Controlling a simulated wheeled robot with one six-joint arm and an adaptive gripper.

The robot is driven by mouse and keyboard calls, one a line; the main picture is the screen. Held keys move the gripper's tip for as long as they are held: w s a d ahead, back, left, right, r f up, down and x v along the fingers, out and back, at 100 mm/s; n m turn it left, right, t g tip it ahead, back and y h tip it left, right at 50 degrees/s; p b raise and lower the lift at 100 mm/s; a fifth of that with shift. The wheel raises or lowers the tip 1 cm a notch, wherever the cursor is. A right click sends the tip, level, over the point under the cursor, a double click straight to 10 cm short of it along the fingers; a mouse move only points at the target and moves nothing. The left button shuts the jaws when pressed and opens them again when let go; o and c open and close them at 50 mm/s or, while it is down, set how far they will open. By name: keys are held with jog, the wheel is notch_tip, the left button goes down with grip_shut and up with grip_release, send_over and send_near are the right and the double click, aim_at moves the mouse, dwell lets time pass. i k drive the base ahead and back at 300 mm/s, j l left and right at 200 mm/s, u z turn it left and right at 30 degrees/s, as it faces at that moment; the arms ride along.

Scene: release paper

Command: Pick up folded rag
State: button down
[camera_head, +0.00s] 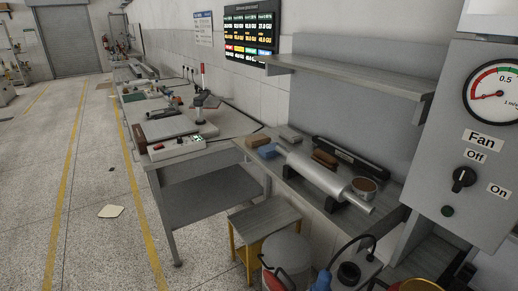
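I cannot tell for sure which thing is the folded rag. A small blue folded-looking block (267,151) lies on the grey workbench at the centre right, left of a metal roller. A tan block (257,140) lies just behind it, and a small grey block (290,133) lies to its right. A pale flat piece (111,211) lies on the floor at the left. My gripper is not clearly in view.
The metal roller (318,175) lies along the bench beside a round tin (364,186) and a brown block (325,157). A yellow-legged stool (262,218) stands in front of the bench. A fan control panel (470,140) is at the right. The left floor is mostly clear.

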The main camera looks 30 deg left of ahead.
aim_at(268, 151)
jog(key=u, duration=0.3)
jog(key=i+j+z, duration=0.1)
jog(key=j, duration=0.65)
jog(key=i+j+z, duration=0.1)
jog(key=j, duration=0.7)
jog(key=i+j+z, duration=0.1)
jog(key=i+j, duration=0.15)
jog(key=j, duration=0.55)
jog(key=j+z, duration=0.1)
jog(key=j, duration=0.65)
jog(key=i, duration=0.1)
